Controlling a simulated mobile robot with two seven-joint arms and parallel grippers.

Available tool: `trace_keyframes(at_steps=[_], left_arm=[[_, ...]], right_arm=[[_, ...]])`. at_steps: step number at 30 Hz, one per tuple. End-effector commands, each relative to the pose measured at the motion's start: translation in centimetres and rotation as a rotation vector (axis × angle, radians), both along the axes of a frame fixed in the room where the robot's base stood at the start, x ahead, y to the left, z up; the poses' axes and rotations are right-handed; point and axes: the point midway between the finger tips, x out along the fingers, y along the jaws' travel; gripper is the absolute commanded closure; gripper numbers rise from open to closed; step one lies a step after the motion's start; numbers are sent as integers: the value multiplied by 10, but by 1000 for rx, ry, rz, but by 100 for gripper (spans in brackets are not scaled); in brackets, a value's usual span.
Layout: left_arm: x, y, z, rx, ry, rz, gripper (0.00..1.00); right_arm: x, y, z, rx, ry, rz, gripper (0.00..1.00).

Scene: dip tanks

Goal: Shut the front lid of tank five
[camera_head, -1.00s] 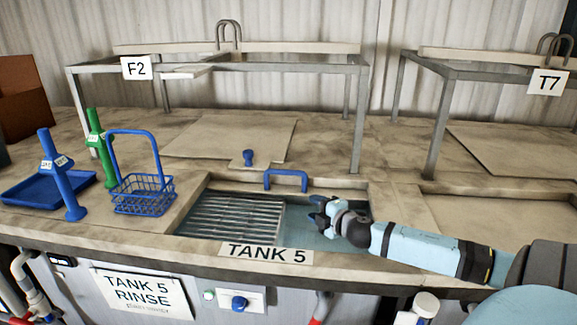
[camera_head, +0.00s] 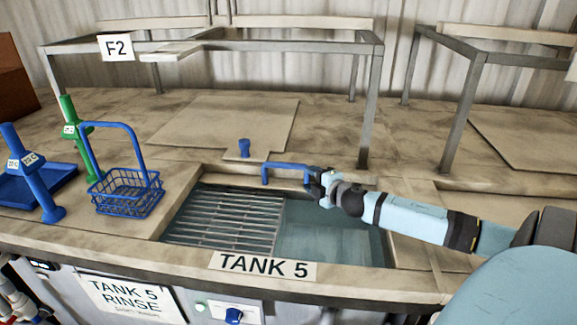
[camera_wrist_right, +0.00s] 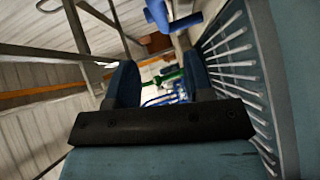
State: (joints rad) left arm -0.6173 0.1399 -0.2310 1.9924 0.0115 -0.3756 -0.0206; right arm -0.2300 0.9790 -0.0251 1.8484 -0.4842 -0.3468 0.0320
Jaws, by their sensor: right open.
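Tank five is open at the front, with water (camera_head: 325,238) and a slatted rack (camera_head: 225,218) showing inside. A blue bar handle (camera_head: 285,166) stands at the back edge of the opening; I take it to be the front lid's handle, but the lid's panel is hardly visible. My right gripper (camera_head: 316,183) is open, over the back of the opening, close to the handle's right end. I cannot tell if they touch. In the wrist view blue bar (camera_wrist_right: 160,14) shows above the open fingers (camera_wrist_right: 160,85), not clearly between them. My left gripper is not in view.
A beige panel with a blue knob (camera_head: 244,147) lies behind the opening. A metal frame (camera_head: 372,110) stands behind, its post near my right gripper. A blue wire basket (camera_head: 126,192), blue (camera_head: 32,175) and green (camera_head: 73,125) upright handles, and a blue tray (camera_head: 65,178) are at left.

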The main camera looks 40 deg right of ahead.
Motion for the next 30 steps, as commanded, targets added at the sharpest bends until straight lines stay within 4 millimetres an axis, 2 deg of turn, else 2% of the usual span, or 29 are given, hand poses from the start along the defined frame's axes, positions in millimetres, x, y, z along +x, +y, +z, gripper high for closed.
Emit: trace_keyframes(at_steps=[18, 24, 30], left_arm=[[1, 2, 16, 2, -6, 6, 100], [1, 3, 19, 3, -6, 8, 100], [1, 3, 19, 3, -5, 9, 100]], right_arm=[[89, -9, -9, 0, -2, 0, 53], [107, -11, -14, 1, 0, -1, 53], [112, -11, -15, 0, 0, 0, 53]])
